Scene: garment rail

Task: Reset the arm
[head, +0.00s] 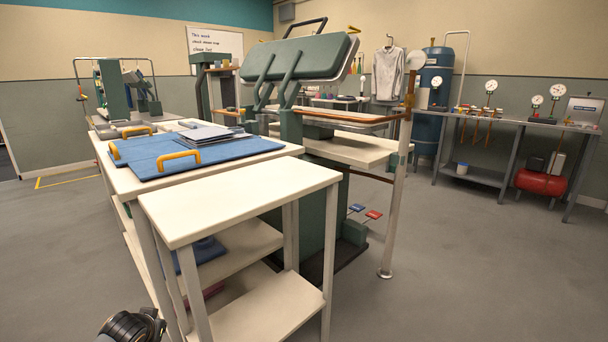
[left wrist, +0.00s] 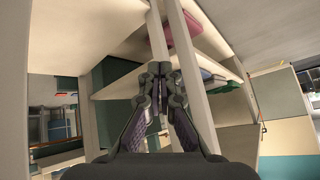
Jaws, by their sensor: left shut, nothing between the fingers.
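My left gripper (left wrist: 161,72) shows in the left wrist view, with its dark fingers drawn together and nothing between them. It is in front of the pale legs and shelves of a table, which appear tilted in that view; I cannot tell the exact gap. In the head view, a dark rounded part of my left arm shows at the bottom left, and the fingers are not visible there. My right gripper is in neither view.
A white shelved table (head: 235,195) stands close in front. A grey shirt (head: 388,73) hangs behind. Grey floor (head: 460,270) is clear at right.

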